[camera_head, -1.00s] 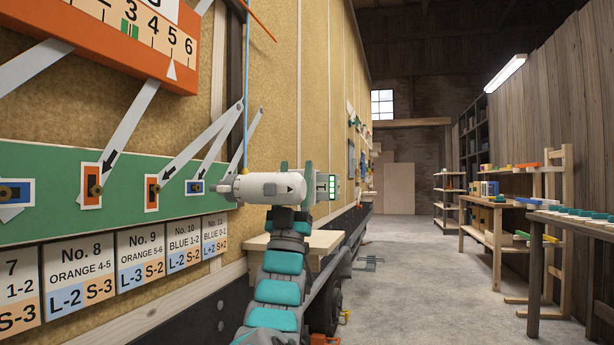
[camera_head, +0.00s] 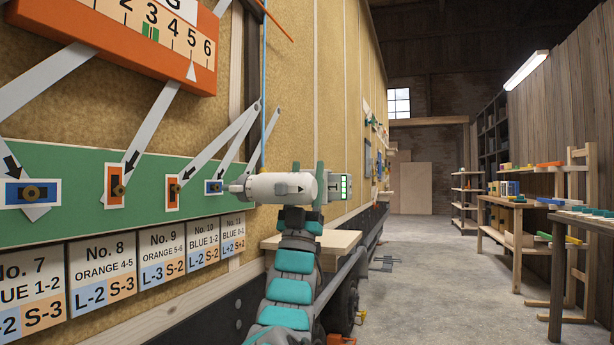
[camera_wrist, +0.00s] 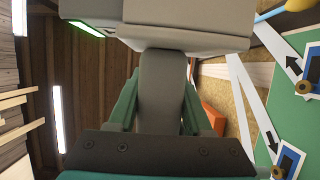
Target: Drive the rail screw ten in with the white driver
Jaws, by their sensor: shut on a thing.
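My gripper (camera_head: 307,190) is shut on the white driver (camera_head: 280,187), which lies level with its nose pointing left toward the green rail (camera_head: 70,190). The driver also fills the top of the wrist view (camera_wrist: 190,20), its handle between my fingers. The No. 10 label (camera_head: 204,236) hangs below the rail. Above it is a small blue-framed window (camera_head: 213,187) with a brass screw head at the foot of a grey strip. The driver's nose is just right of this window; I cannot tell if it touches anything.
An orange scale (camera_head: 150,40) and grey pointer strips are above the rail. A wooden shelf (camera_head: 310,241) juts from the wall under the driver. Workbenches (camera_head: 510,200) stand along the right wall.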

